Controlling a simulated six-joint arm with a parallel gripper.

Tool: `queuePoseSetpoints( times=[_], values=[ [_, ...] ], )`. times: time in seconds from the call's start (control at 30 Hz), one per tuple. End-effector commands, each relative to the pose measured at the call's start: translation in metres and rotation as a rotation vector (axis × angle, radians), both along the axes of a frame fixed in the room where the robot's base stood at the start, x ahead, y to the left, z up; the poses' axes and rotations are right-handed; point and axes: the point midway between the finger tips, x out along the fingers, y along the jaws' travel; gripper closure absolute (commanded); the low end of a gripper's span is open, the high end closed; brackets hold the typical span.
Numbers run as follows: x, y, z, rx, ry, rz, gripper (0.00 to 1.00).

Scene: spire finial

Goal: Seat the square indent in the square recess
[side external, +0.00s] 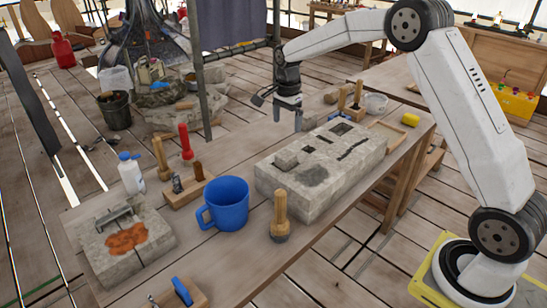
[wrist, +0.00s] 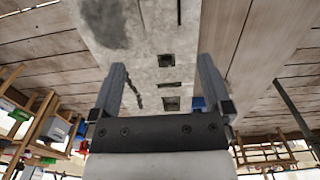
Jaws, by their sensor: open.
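A pale stone block (side external: 345,180) lies on the wooden bench. Its top has several dark recesses, among them a square recess (side external: 342,129) towards the far end, and a long dark groove (side external: 352,150). In the wrist view, squarish recesses (wrist: 166,61) line up between my fingers.
A blue mug (side external: 225,203) and a wooden-handled brush (side external: 280,218) stand left of the block. A tool rack (side external: 187,189), a white bottle (side external: 130,173) and a stained slab (side external: 128,245) are farther left. A shallow wooden tray (side external: 388,137) and yellow sponge (side external: 410,119) lie right.

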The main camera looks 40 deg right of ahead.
Motion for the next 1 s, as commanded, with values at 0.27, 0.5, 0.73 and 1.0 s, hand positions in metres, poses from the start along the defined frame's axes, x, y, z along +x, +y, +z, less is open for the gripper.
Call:
queuePoseSetpoints(
  times=[0.27, 0.5, 0.73, 1.0],
  values=[
    [0.000, 0.000, 0.000, 0.000, 0.000, 0.000, 0.00],
    [-0.002, 0.002, 0.000, 0.000, -0.002, 0.021, 0.00],
    [-0.020, 0.015, 0.000, -0.006, -0.023, 0.169, 0.00],
    [-0.067, 0.043, -0.004, -0.029, -0.071, 0.517, 0.00]
  ],
)
